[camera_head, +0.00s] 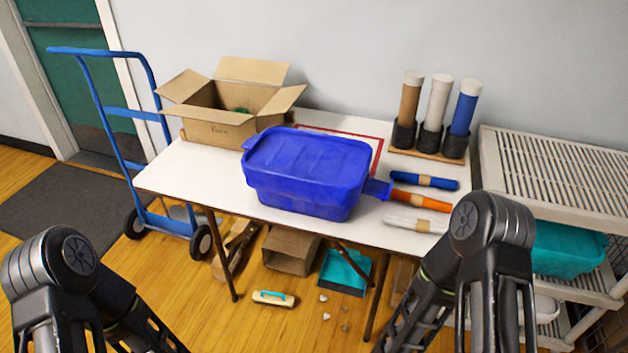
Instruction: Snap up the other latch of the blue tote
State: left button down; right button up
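The blue tote (305,190) stands on the white table with its blue lid (308,158) on top. At its right end a blue latch (378,189) sticks outward, away from the tote wall. At its left end a small blue piece (247,144) juts out by the lid rim; I cannot tell clearly how that latch sits. Both my arms show at the bottom of the head view, in front of the table and apart from the tote. Neither gripper's fingertips are in view.
An open cardboard box (215,131) stands left of the tote on the table (190,170). Rolls in blue (425,181), orange (420,200) and white (414,224) lie to the right. Upright tubes stand behind them in a holder (428,154). A shelf (550,170) is at right, a blue hand truck (125,115) at left.

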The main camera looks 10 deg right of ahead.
aim_at(382, 190)
jog(key=k+l+u, duration=0.15)
jog(key=k+l, duration=0.5)
jog(key=i+l, duration=0.25)
jog(key=l, duration=0.15)
jog(key=i+l, duration=0.2)
jog(key=l, duration=0.2)
jog(key=i+l+u, duration=0.1)
jog(key=i+l, duration=0.15)
jog(key=l, duration=0.15)
